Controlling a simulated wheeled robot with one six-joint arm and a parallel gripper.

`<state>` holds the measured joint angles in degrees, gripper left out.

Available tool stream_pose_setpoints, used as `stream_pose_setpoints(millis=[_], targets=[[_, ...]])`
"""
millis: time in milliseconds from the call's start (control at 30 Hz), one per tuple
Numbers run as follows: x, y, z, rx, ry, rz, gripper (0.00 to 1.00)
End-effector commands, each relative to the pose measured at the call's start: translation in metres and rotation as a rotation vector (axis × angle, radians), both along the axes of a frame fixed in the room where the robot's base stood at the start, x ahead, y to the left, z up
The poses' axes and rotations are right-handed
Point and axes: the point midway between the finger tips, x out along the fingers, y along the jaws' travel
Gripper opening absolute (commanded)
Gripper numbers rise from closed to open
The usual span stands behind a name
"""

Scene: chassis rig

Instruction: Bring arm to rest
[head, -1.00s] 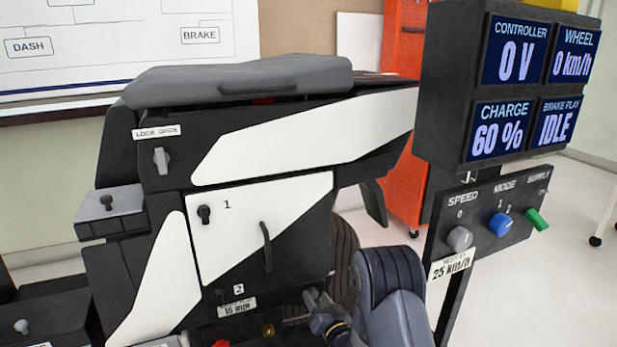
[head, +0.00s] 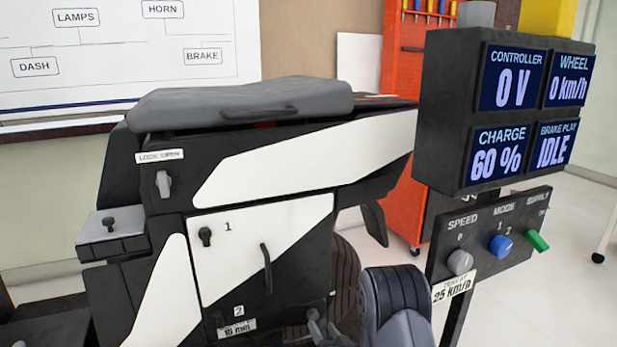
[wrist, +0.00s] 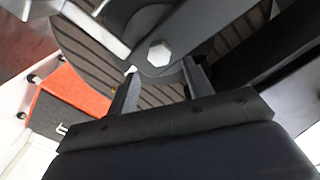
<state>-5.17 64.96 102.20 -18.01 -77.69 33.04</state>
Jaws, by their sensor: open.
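My gripper shows in the wrist view (wrist: 160,88), its two fingers apart with nothing held between them. Beyond the fingers are the dark ribbed wheel (wrist: 85,45) and a pale hex bolt head (wrist: 160,53) on a grey part. In the head view my grey and black arm rises at the bottom centre, in front of the chassis rig (head: 300,150). The rig's white door marked 1 (head: 235,265) is shut against the body.
A panel with SPEED, MODE and SUPPLY knobs (head: 500,245) stands right of my arm, below a display box (head: 440,110) reading 0 V, 60 % and IDLE. A red-orange tool cabinet (head: 405,185) stands behind. Clear floor (head: 575,290) shows at the right.

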Motion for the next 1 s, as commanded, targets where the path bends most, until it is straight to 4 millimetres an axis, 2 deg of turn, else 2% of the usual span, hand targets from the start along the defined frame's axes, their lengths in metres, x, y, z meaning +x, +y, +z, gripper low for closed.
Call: stream_pose_setpoints(millis=[300,333,400,867,1000], targets=[[-0.06,-0.026,0.002,0.001,0.004,-0.004,0.49],[-0.06,-0.025,0.001,0.001,0.0,0.0,0.49],[-0.042,-0.017,-0.001,0.0,-0.009,0.002,0.49],[0.043,0.019,-0.001,0.004,-0.006,0.001,0.49],[0.04,0.016,0.001,0.119,0.048,-0.001,0.49]])
